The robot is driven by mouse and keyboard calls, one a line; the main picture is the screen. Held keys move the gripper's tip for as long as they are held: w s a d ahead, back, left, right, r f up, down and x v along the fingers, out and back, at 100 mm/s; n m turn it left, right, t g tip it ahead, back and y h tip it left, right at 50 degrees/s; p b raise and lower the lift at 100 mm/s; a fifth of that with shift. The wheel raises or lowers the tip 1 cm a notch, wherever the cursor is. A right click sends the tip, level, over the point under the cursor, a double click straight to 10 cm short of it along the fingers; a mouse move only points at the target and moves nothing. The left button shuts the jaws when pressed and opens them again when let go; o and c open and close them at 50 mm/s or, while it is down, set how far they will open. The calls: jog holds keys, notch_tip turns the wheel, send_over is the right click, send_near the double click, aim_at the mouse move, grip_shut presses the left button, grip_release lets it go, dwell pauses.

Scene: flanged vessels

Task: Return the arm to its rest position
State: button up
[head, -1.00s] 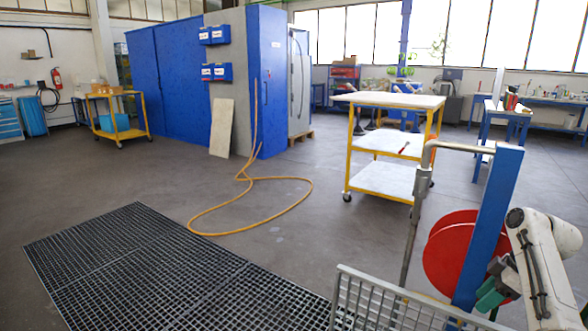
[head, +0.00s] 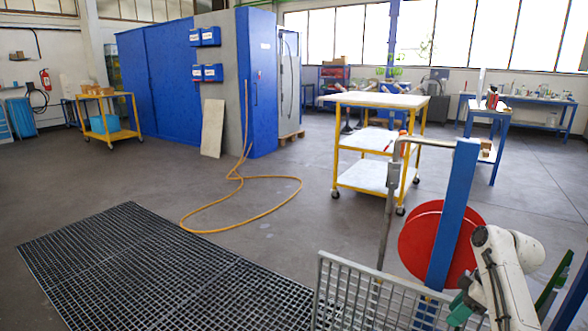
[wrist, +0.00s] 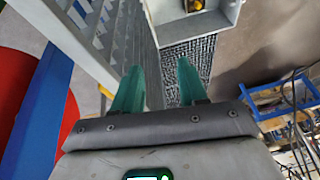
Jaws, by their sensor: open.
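My white arm (head: 500,275) is folded at the lower right of the head view, beside a blue post. My gripper (head: 462,310) shows its teal fingers low in that view, near a grey mesh panel. In the wrist view my gripper (wrist: 160,78) has its two teal fingers spread apart, with nothing between them. The fingers point toward the floor grating and a pale open box in that view. Part of the gripper is hidden in the head view.
The blue post (head: 452,215), red reel (head: 418,240) and grey mesh panel (head: 345,290) stand close to my arm. A yellow cart (head: 375,100) stands beyond. A yellow hose (head: 240,222) lies on the floor beside the dark grating (head: 130,260).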

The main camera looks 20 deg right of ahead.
jog(key=s+a+f+m+p, duration=0.1)
jog(key=s+a+f+p, duration=0.15)
jog(key=a, duration=0.45)
jog(key=s+a+f+m+g+h+p, duration=0.1)
jog(key=s+a+f, duration=0.1)
jog(key=s+a, duration=0.35)
jog(key=s+a+f+m+p, duration=0.1)
jog(key=s+a+f+p, duration=0.15)
jog(key=a, duration=0.65)
jog(key=s+a+r+m+h+p, duration=0.1)
jog(key=s+a+r+m+p, duration=0.1)
jog(key=s, duration=0.7)
jog(key=s+a+r+m+h+p, duration=0.1)
jog(key=s+a+r, duration=0.3)
jog(key=s, duration=0.5)
jog(key=shift+s+a+m+g+p, duration=0.35)
jog(key=shift+a+m+p, duration=0.1)
jog(key=shift+m+p, duration=0.2)
jog(key=shift+r, duration=0.1)
